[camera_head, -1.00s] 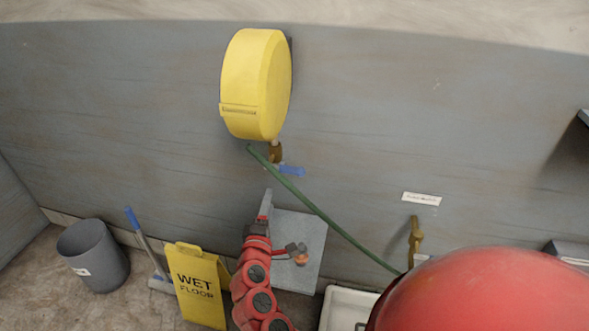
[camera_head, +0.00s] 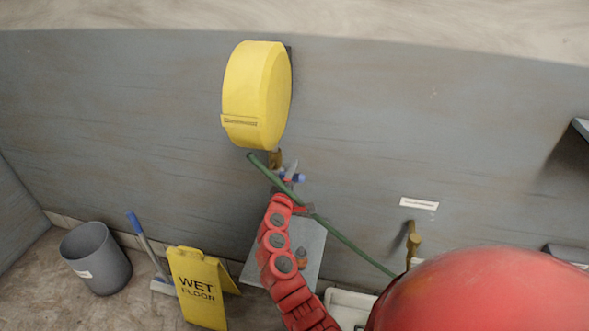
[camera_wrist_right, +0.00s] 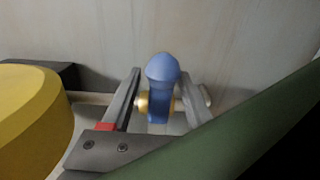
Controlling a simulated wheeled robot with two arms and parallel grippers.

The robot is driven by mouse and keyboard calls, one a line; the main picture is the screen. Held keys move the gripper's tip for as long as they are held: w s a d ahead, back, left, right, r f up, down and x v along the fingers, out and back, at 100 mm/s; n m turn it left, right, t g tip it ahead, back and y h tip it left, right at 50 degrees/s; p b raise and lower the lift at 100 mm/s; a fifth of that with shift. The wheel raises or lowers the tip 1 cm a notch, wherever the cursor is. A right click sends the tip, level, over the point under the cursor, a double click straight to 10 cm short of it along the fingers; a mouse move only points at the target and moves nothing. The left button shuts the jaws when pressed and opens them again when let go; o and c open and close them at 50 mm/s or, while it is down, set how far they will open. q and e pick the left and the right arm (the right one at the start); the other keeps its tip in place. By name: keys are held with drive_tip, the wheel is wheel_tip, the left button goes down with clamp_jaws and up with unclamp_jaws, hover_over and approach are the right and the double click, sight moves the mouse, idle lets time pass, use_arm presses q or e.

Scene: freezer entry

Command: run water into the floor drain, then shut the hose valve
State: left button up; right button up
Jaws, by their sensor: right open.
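The yellow hose reel (camera_head: 255,95) hangs on the grey wall; part of it shows in the right wrist view (camera_wrist_right: 32,115). Below it is a brass valve (camera_head: 274,158) with a blue lever (camera_head: 299,178), partly covered by my gripper. My right gripper (camera_head: 290,176) is at the lever. In the right wrist view the blue lever (camera_wrist_right: 161,85) stands between the open fingers (camera_wrist_right: 160,76); contact is unclear. The green hose (camera_head: 340,238) slopes down right from the reel and crosses the wrist view's foreground (camera_wrist_right: 225,135). I see no floor drain and no left gripper.
A yellow wet floor sign (camera_head: 200,290), a grey bin (camera_head: 95,257) and a blue-handled tool (camera_head: 147,247) stand at the left. A grey panel (camera_head: 312,240) is behind my right arm. A brass fitting (camera_head: 413,240) is on the wall above a white basin (camera_head: 347,301).

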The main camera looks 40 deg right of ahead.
drive_tip(key=shift+x, duration=0.8)
drive_tip(key=shift+c, duration=0.3)
clamp_jaws()
drive_tip(key=shift+f, duration=0.1)
idle(0.6)
